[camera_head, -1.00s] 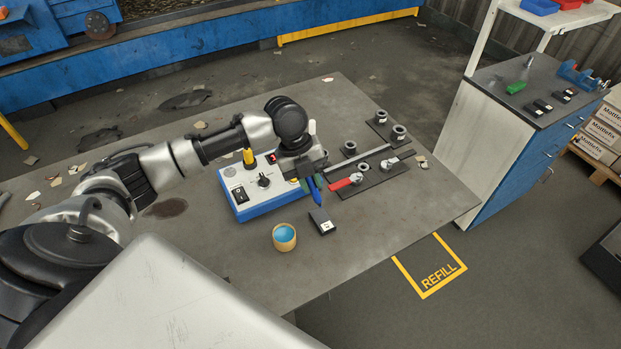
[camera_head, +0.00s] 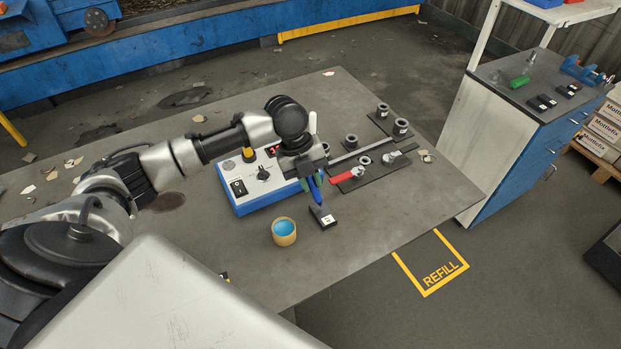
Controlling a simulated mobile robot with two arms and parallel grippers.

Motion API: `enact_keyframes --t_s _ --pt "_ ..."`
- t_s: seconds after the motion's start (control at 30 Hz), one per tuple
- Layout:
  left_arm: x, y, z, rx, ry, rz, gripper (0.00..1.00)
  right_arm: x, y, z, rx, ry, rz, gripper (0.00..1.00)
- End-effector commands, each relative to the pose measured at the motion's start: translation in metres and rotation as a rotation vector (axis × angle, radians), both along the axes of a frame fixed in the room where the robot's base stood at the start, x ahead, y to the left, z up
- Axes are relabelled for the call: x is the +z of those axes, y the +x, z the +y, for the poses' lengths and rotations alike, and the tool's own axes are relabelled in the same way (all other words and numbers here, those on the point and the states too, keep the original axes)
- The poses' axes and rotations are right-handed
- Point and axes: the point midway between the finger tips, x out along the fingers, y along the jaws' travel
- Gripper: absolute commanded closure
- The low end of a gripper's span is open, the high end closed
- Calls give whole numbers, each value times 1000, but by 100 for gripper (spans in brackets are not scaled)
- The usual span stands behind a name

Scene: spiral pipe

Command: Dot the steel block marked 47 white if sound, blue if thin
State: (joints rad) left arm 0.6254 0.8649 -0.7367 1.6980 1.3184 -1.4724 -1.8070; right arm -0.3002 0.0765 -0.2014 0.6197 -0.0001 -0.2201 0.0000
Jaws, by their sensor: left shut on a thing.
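A small dark steel block (camera_head: 323,217) with a pale label lies on the grey table, and the label's number is too small to read. My left gripper (camera_head: 313,180) is shut on a blue pen (camera_head: 316,195), which points down. The pen's tip is right over or at the block's far end; I cannot tell if it touches. A white pen-like thing (camera_head: 312,122) stands upright behind the gripper. A white and blue gauge box (camera_head: 250,189) with a knob and a lit red display stands behind. My right gripper is not in view.
A tan cup with blue inside (camera_head: 284,232) stands left of the block. Right of the gripper are a red-handled tool (camera_head: 347,175) and several metal rings on dark mats. A side bench (camera_head: 520,85) holds more dark blocks. The table's front right is clear.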

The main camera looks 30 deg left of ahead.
Motion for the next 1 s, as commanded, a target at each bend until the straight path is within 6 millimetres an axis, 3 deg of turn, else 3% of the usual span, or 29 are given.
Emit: enact_keyframes --t_s 1.0 --pt "-10 0 0 0 0 0 100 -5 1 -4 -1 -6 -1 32"
